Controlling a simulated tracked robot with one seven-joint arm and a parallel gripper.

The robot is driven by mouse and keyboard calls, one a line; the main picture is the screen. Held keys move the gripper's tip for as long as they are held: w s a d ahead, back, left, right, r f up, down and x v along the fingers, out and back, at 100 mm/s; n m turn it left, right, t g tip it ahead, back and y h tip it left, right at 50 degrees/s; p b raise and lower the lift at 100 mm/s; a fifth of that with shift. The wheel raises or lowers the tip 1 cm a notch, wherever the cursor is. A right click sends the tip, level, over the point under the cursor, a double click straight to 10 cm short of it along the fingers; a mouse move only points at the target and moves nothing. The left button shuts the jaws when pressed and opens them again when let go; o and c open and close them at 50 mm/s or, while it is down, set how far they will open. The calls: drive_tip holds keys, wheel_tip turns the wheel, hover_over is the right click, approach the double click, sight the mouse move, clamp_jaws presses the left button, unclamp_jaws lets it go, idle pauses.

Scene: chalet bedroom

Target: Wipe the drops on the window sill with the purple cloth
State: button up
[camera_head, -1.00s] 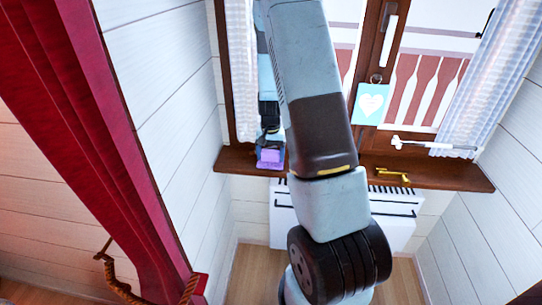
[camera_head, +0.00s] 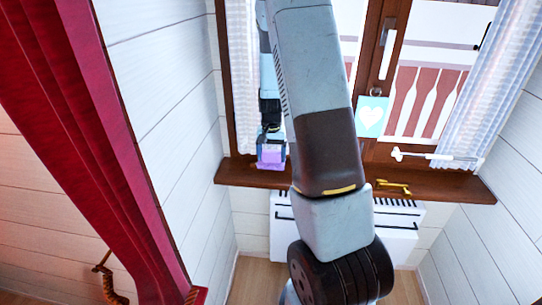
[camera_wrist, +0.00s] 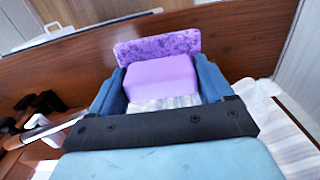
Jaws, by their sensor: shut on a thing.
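The purple cloth (camera_head: 270,157) is at the left end of the brown window sill (camera_head: 330,180), in the head view. My gripper (camera_head: 271,140) points down onto it from above. In the wrist view the cloth (camera_wrist: 160,75) is a folded purple pad, with a plain lilac block-like part between my blue fingers and a darker, mottled strip beyond. My gripper (camera_wrist: 160,82) is shut on it. Whether the cloth touches the sill is hard to tell. I cannot make out any drops; my arm hides part of the sill.
A yellow-brass handle-like object (camera_head: 393,187) lies on the sill's right part, with a white-grey rod (camera_head: 437,157) behind it. A heart card (camera_head: 371,116) hangs at the window. Curtains flank the window; a radiator (camera_head: 400,215) is below. A red drape (camera_head: 90,140) hangs left.

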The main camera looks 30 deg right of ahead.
drive_tip(key=shift+r, duration=0.1)
drive_tip(key=shift+r, duration=1.4)
